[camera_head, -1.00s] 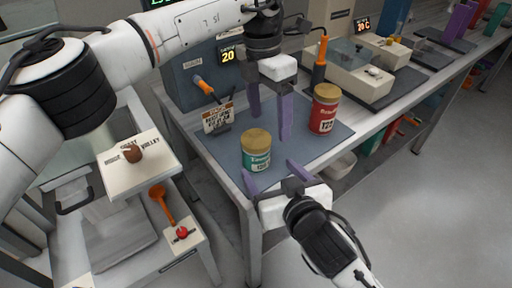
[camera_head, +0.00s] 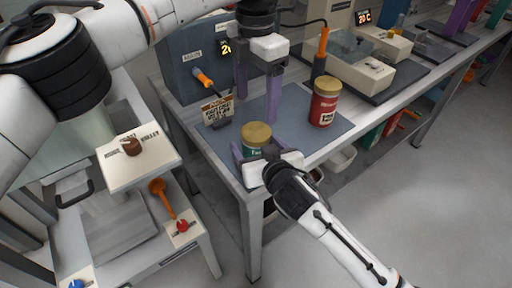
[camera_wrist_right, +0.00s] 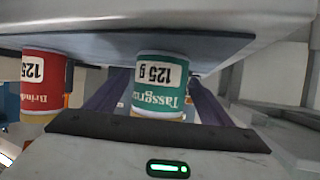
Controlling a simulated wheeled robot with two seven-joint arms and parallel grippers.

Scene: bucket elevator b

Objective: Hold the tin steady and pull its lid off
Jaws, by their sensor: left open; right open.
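A green tin with a gold lid (camera_head: 256,133) stands upright near the front left of the grey mat; it also shows upside down in the right wrist view (camera_wrist_right: 160,84). My right gripper (camera_head: 258,157) is open, with one finger on each side of the green tin's body; I cannot tell whether they touch it. In the head view it hides the tin's lower part. My left gripper (camera_head: 257,107) is open and empty, pointing down over the mat behind the green tin. The lid sits on the tin.
A red tin with a gold lid (camera_head: 324,103) stands to the right on the mat (camera_head: 296,104). A small sign (camera_head: 217,109) stands behind the green tin to the left. A grey box with a display (camera_head: 194,60) stands at the back.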

